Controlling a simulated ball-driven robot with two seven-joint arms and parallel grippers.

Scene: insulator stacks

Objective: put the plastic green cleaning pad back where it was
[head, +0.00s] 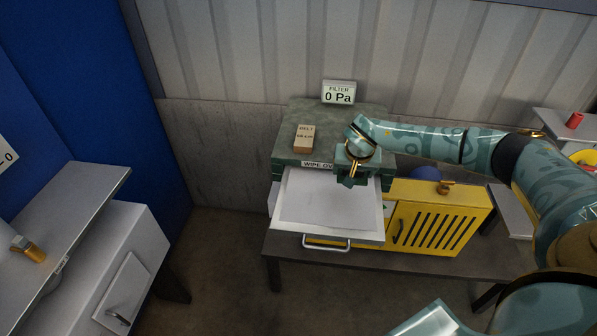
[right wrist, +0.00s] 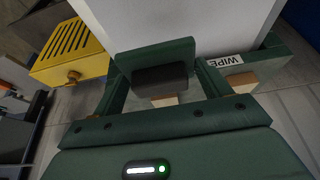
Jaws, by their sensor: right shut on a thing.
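My right gripper (head: 354,172) is over the back right part of an open drawer (head: 325,200). In the right wrist view, my right gripper (right wrist: 160,95) is shut on a green block with a dark grey face, which I take to be the green cleaning pad (right wrist: 150,58). In the head view the pad is mostly hidden by the gripper. I cannot tell whether the pad touches the drawer's white floor. The drawer is pulled out of a green cabinet (head: 300,115), below a label starting with "WIPE" (head: 317,164). My left gripper is not in view.
A tan block marked "BELT" (head: 304,138) stands on the cabinet top, in front of a "FILTER 0 Pa" sign (head: 338,92). A yellow slotted box (head: 440,225) stands right of the drawer. The drawer's front and left floor look clear.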

